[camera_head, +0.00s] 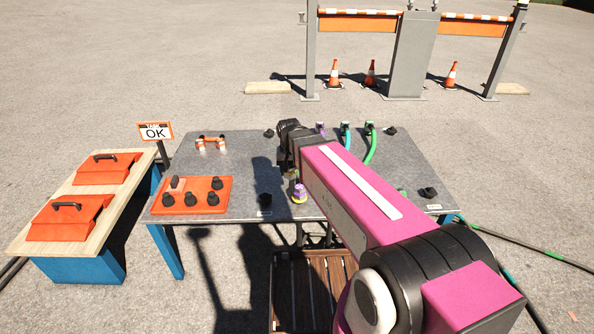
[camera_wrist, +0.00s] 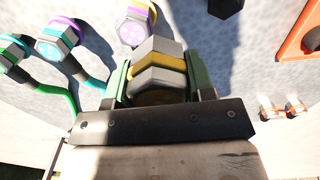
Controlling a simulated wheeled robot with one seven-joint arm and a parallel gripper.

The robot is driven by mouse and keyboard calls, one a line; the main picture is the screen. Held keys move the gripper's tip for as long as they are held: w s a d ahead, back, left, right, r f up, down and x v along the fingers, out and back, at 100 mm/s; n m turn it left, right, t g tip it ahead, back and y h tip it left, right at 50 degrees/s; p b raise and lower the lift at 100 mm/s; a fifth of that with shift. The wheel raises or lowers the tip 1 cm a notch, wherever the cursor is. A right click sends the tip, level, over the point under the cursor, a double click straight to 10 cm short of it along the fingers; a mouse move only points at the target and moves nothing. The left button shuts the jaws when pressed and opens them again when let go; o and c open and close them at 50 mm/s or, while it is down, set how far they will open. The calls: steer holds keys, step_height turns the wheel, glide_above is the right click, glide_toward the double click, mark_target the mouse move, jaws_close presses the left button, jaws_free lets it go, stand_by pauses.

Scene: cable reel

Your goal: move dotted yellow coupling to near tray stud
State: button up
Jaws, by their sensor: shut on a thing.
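My gripper (camera_wrist: 158,78) is shut on a grey coupling with a yellow band (camera_wrist: 172,62), held between its green fingers in the wrist view. No dots can be made out on the side that shows. The orange tray (camera_head: 222,208) lies at the table's left front and carries several dark studs. One near stud (camera_head: 187,199) stands upright in its front row. A corner of the tray also shows at upper right in the wrist view (camera_wrist: 289,48).
Purple (camera_head: 320,128), teal (camera_head: 346,128) and green (camera_head: 370,128) couplings with cables stand at the table's back. A purple-and-yellow piece (camera_head: 299,193) is near the front edge. A black knob (camera_head: 265,199) stands right of the tray. An orange-and-white fixture (camera_head: 211,143) is behind it.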

steer(key=a, duration=1)
steer(key=shift+a, duration=0.15)
steer(key=shift+w+f, duration=0.1)
steer(key=shift+f, duration=0.2)
steer(key=shift+f, duration=3.3)
steer(key=shift+f, duration=0.1)
steer(key=shift+f, duration=0.35)
steer(key=shift+f, duration=0.15)
steer(key=shift+f, duration=0.75)
steer(key=shift+f, duration=0.5)
